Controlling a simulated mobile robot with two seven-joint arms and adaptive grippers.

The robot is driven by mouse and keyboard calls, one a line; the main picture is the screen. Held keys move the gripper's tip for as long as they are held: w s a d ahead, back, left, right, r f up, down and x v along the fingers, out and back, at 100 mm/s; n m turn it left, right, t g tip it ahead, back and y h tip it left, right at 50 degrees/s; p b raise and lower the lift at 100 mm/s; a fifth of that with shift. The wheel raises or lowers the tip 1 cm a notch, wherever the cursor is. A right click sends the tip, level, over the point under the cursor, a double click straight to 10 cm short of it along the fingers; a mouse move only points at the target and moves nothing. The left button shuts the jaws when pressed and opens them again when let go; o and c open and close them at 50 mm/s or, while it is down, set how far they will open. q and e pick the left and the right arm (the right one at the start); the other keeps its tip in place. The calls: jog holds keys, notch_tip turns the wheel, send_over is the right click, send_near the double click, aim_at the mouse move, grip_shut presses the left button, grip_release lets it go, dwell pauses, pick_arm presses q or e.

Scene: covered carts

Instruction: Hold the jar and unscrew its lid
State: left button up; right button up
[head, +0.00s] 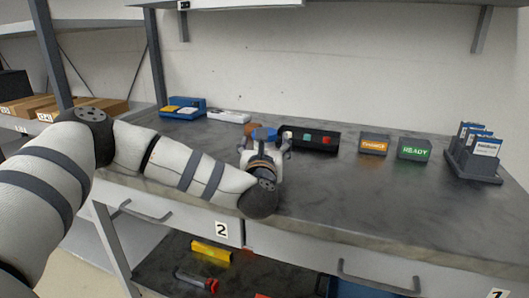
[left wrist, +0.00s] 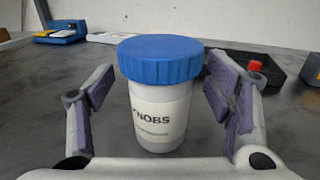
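My left gripper (left wrist: 163,95) is open, with one purple-padded finger on each side of the jar. A gap shows between the jar and each finger. In the head view my left gripper (head: 266,143) hides most of the jar's body. My right gripper is not in view.
A black tray (head: 312,148) with coloured pieces lies just right of the jar. A brown item (head: 251,128) is close behind the gripper. Two lit display boxes, one a green "READY" box (head: 414,149), and a card rack (head: 472,165) stand farther right. The front worktop is clear.

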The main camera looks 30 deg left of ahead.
pick_arm(q)
jog(key=c, duration=1.2)
jog(key=shift+r, duration=0.35)
jog(key=r, duration=0.3)
jog(key=shift+s+d+r, duration=0.1)
jog(key=shift+d+r, duration=0.05)
jog(key=shift+d, duration=0.05)
jog(key=s+d+r, duration=0.2)
jog(key=d+r, duration=0.1)
jog(key=s+d+r, duration=0.3)
jog(key=d, duration=0.1)
jog(key=s+d+r+p, duration=0.1)
jog(key=s+d+r, duration=0.2)
jog(key=d, duration=0.1)
jog(key=shift+s, duration=0.1)
jog(key=o, duration=0.6)
grip_shut()
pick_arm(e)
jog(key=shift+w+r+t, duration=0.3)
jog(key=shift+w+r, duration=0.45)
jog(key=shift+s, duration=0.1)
